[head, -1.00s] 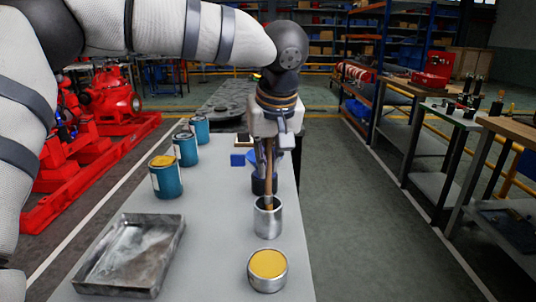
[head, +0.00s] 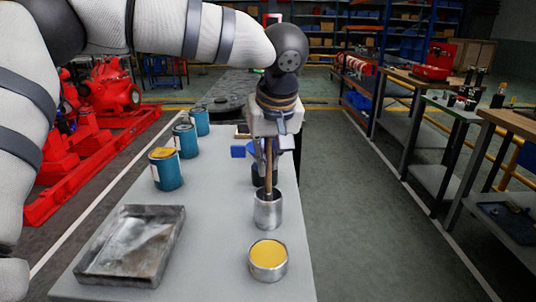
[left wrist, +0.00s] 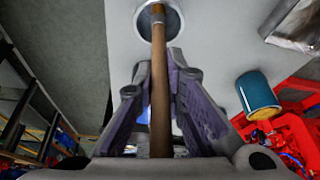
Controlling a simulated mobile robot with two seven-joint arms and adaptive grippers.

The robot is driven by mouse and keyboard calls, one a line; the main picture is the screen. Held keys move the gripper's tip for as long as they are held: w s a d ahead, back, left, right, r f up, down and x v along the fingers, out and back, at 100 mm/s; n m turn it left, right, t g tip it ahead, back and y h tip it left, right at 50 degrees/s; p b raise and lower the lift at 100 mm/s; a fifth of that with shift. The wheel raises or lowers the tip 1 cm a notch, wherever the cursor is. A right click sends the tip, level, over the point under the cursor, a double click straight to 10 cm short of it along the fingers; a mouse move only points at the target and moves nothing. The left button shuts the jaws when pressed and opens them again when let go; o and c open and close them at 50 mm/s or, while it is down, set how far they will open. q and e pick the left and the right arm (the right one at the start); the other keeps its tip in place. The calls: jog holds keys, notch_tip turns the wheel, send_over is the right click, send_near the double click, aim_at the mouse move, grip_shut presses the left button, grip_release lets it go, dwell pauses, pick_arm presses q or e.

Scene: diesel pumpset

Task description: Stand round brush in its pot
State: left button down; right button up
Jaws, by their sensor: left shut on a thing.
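The round brush (head: 268,180) stands about upright, its wooden handle between the fingers of my left gripper (head: 267,160). Its lower end is inside the open metal pot (head: 267,212), and the bristles are hidden by the pot wall. In the left wrist view the handle (left wrist: 159,95) runs between the fingers of my left gripper (left wrist: 155,78) to a ferrule over the pot mouth (left wrist: 174,22). The left gripper is shut on the handle, above the pot rim. I cannot tell whether the bristles touch the bottom. My right gripper is not in view.
A tin of yellow paint (head: 268,260) stands in front of the pot. A grey metal tray (head: 131,247) lies at the table's left front. Several blue cans (head: 166,171) stand along the left edge. A dark and blue item (head: 260,175) is close behind the brush.

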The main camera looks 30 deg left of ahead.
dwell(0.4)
pick_arm(q)
jog(key=c, duration=1.2)
grip_release()
jog(key=shift+r, duration=3.5)
